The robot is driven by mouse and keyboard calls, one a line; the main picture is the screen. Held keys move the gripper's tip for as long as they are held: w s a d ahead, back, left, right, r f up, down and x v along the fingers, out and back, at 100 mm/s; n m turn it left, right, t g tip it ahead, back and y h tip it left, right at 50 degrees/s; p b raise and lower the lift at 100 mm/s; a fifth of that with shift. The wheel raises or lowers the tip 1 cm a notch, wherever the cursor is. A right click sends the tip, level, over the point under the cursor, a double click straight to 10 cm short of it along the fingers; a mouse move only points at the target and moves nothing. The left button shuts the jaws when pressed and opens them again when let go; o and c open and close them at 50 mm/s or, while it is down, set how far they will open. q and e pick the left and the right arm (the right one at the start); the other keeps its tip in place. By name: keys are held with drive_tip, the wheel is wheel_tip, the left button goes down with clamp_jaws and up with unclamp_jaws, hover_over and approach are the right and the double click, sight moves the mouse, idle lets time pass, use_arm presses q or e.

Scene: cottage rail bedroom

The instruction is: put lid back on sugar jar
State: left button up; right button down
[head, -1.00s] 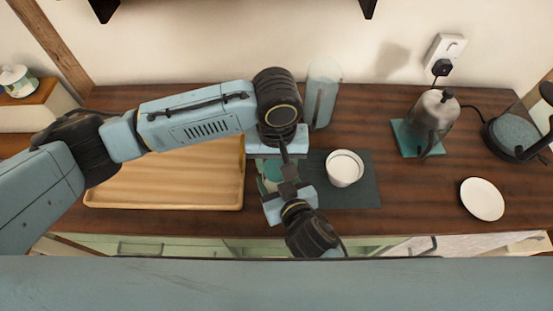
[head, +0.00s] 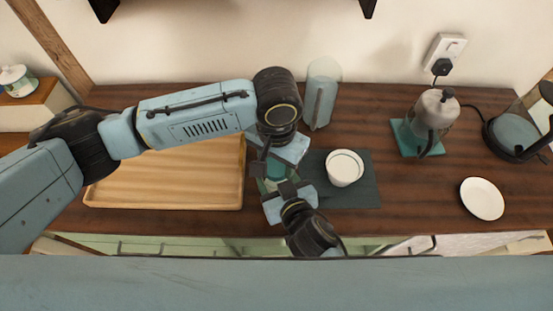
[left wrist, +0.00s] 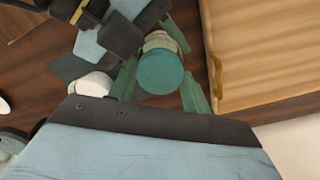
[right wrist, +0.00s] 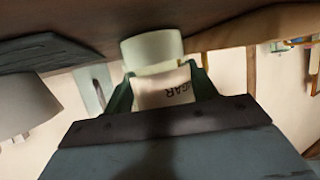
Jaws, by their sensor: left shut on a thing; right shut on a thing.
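The teal lid (left wrist: 160,72) is between the two green fingers of my left gripper (left wrist: 160,78), which is shut on it. The lid is over the sugar jar, whose pale rim and body (left wrist: 160,40) show just behind it; I cannot tell whether they touch. My right gripper (right wrist: 163,88) is shut on the sugar jar, with its white label (right wrist: 165,92) between the fingers and its pale green part (right wrist: 152,48) towards the counter. In the head view my left gripper (head: 279,152) is just behind my right gripper (head: 287,195), and together they hide most of jar and lid.
A wooden tray (head: 165,190) lies left of the jar. A white cup (head: 344,168) stands on a dark mat (head: 365,190) to the right. A tall glass (head: 321,95) is behind. A kettle (head: 432,118) and white plate (head: 482,199) are farther right, with bare counter between.

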use_arm(q)
drive_tip(key=o, duration=1.1)
drive_tip(key=shift+a, duration=0.1)
drive_tip(key=shift+s+d, duration=0.15)
drive_tip(key=shift+d, duration=0.05)
drive_tip(key=shift+r, duration=0.1)
drive_tip(key=shift+d+r, duration=0.1)
drive_tip(key=shift+r, duration=0.3)
wheel_tip(320, 180, up, 4)
drive_tip(key=shift+f, duration=0.25)
drive_tip(key=shift+a, duration=0.2)
drive_tip(key=shift+c, duration=0.2)
